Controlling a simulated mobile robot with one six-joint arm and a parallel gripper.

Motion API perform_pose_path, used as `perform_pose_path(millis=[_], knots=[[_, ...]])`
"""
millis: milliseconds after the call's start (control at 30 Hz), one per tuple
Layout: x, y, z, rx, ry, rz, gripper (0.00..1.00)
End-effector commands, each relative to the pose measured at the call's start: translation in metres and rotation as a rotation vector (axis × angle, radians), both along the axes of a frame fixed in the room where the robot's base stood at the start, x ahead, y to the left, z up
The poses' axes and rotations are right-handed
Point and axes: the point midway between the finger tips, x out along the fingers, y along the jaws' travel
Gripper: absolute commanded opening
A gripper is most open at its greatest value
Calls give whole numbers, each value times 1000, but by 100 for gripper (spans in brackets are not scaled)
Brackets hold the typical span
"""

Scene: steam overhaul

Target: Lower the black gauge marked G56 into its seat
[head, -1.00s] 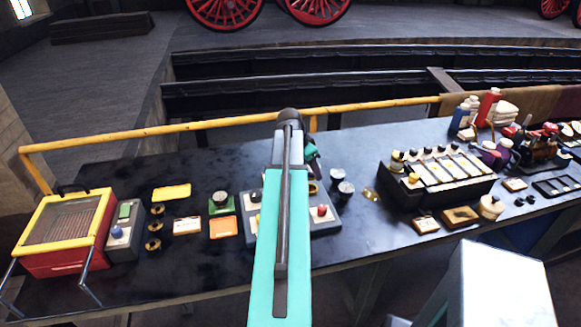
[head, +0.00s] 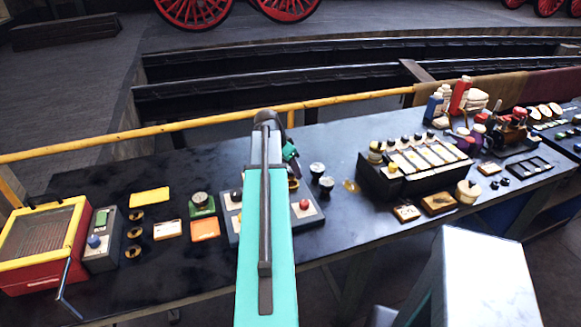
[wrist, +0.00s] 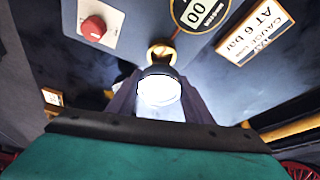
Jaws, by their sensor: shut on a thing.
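My gripper (wrist: 158,92) is at the bottom middle of the wrist view, shut on a gauge (wrist: 160,92) with a bright, washed-out face and a dark rim. I cannot read its marking. A brass ring (wrist: 162,52), which looks like a seat, lies just beyond the gauge on the panel; the gauge overlaps its near edge in the picture. I cannot tell the height between them. In the head view my arm hides most of the gripper's surroundings and the held gauge. Two more dark gauges (head: 317,169) (head: 326,185) stand on the bench right of the arm.
The grey panel (wrist: 125,25) carries a red button (wrist: 93,28), which also shows in the head view (head: 304,204). A counter showing 00 (wrist: 198,10) and an "AT 6 bar" plate (wrist: 255,32) are near the ring. A black rack (head: 375,187) stands at right.

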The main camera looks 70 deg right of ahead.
Motion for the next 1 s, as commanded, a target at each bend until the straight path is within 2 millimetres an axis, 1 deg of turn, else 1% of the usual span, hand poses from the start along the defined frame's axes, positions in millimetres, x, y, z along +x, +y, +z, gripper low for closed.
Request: perform_pose_path(millis=[100,300,1000], knots=[[0,0,-9,0,0,0,19],[0,0,-17,0,0,1,19],[1,1,-18,0,1,2,19]])
